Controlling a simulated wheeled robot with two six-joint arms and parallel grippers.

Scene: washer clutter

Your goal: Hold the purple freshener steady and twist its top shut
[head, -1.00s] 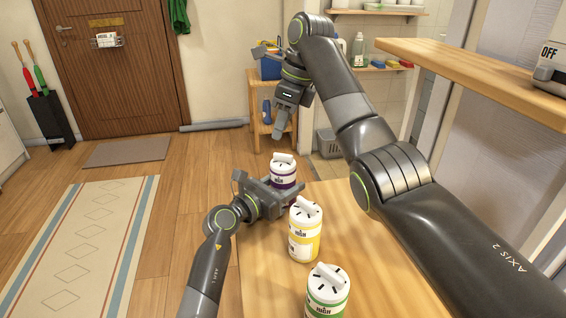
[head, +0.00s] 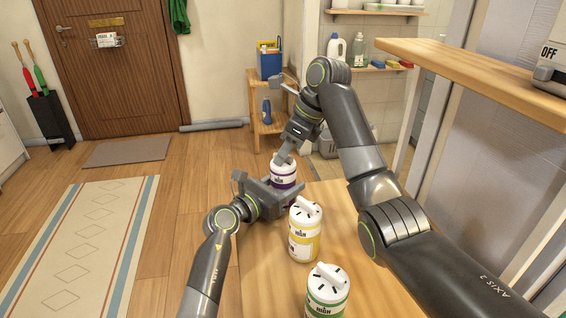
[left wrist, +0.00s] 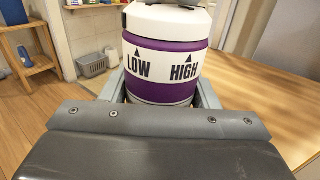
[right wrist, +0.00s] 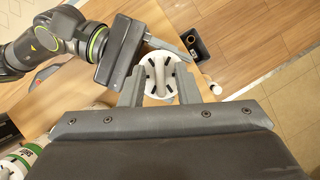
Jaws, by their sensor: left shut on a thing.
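The purple freshener (head: 284,176) stands upright at the table's far left edge, with a white top that carries a raised ridge. My left gripper (head: 279,187) is shut around its body; the left wrist view shows the purple band (left wrist: 165,72) between the fingers, with LOW and HIGH marks on the white label. My right gripper (head: 283,158) is right above the top, pointing down. In the right wrist view its fingers (right wrist: 160,88) are apart, one on each side of the ridge, with gaps showing. The freshener's base is mostly hidden in the head view.
A yellow freshener (head: 304,236) and a green freshener (head: 327,296) stand on the wooden table (head: 380,285), close to my left gripper. A wooden shelf (head: 470,75) juts out at upper right. The table right of the fresheners is clear.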

